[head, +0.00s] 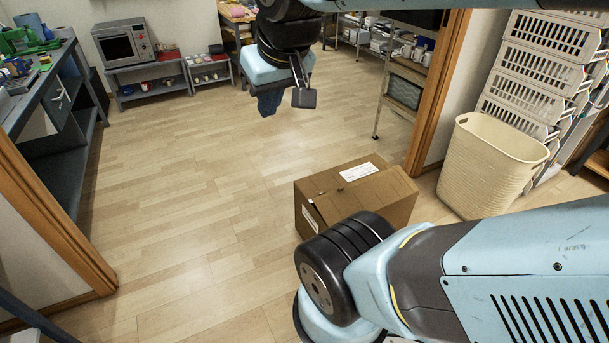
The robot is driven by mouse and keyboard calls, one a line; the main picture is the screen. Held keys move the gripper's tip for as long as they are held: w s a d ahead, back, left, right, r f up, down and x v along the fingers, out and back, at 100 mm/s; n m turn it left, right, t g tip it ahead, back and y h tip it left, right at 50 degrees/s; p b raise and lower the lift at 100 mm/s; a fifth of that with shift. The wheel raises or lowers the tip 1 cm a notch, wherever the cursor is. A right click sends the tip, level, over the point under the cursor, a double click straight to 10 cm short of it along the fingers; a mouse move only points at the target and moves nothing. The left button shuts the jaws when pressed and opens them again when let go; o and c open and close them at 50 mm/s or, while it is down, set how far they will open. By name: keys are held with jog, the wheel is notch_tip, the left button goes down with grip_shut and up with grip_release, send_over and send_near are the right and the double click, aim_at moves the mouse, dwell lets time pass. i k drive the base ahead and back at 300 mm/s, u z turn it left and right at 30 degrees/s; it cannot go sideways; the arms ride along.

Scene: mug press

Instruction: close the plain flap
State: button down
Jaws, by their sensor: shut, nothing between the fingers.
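A brown cardboard box (312,190) stands on the wood floor right of centre, its front right part hidden behind my arm. A flap with a white label (358,172) lies across the far part of its top. A plain brown flap (388,190) without a label shows at the near right of the top; it looks slightly raised, but I cannot tell how far. My gripper (268,104) hangs at the top centre, pointing down.
A cream basket (490,165) stands right of the box, before stacked white crates (540,65). A wooden door post (437,90) rises behind the box. A dark workbench (45,90) is at far left, a microwave (124,42) at the back. Floor left of the box is clear.

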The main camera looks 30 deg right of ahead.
aim_at(374, 192)
jog(key=u, duration=0.85)
jog(key=k, duration=1)
jog(key=z, duration=1.2)
jog(key=i, duration=1)
jog(key=u, duration=0.05)
